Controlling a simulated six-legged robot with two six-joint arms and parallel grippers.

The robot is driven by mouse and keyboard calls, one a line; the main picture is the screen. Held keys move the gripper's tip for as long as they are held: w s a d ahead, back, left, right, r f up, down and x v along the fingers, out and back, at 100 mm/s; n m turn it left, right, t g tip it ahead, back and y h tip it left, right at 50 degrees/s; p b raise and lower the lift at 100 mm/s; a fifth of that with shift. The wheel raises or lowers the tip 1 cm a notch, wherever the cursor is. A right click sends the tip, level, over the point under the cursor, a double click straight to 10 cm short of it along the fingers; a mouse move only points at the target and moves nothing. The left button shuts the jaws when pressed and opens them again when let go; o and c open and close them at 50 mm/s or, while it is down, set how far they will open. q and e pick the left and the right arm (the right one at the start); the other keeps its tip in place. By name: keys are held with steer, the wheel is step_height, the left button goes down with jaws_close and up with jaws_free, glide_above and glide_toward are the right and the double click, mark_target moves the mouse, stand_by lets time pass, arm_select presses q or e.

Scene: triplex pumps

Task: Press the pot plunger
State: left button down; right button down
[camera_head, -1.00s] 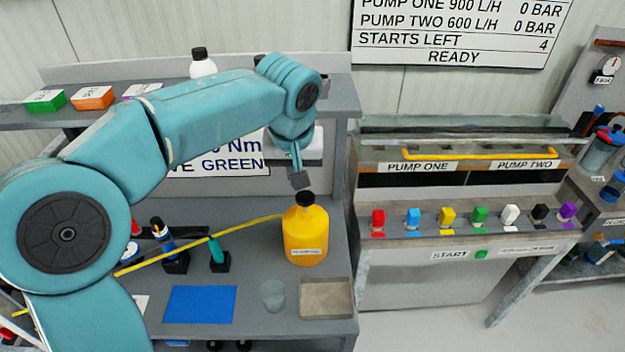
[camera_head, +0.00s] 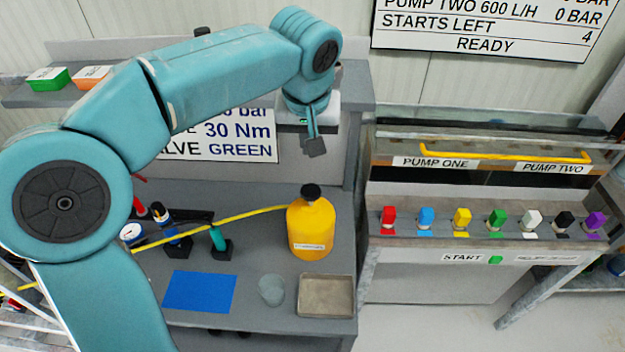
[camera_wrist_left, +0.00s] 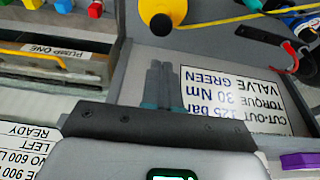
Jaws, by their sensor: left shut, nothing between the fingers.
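The yellow pot (camera_head: 311,230) stands on the grey bench near its right side. Its black plunger (camera_head: 311,192) sticks up from the top. My left gripper (camera_head: 315,147) is shut and empty, pointing down above the plunger with a clear gap between them. In the left wrist view the shut fingers (camera_wrist_left: 160,80) show in the middle, with the yellow pot (camera_wrist_left: 190,10) and its black plunger (camera_wrist_left: 161,25) beyond them at the top. My right gripper is not in view.
A metal tray (camera_head: 326,296), a clear cup (camera_head: 271,290) and a blue mat (camera_head: 200,291) lie in front of the pot. A yellow hose (camera_head: 240,219) runs left from it. The pump console (camera_head: 440,290) with several coloured knobs stands to the right.

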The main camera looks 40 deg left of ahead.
mark_target(310, 195)
arm_select(q)
steer(key=x, duration=0.8)
steer(key=s+p+x, duration=0.1)
steer(key=x, duration=0.4)
steer(key=shift+d+f, duration=0.2)
steer(key=shift+w+a+f, duration=0.1)
steer(key=shift+w+f, duration=0.05)
steer(key=shift+f, duration=0.2)
step_height(310, 195, down, 4)
steer(key=b, duration=0.4)
steer(key=shift+r, duration=0.15)
steer(key=shift+s, duration=0.2)
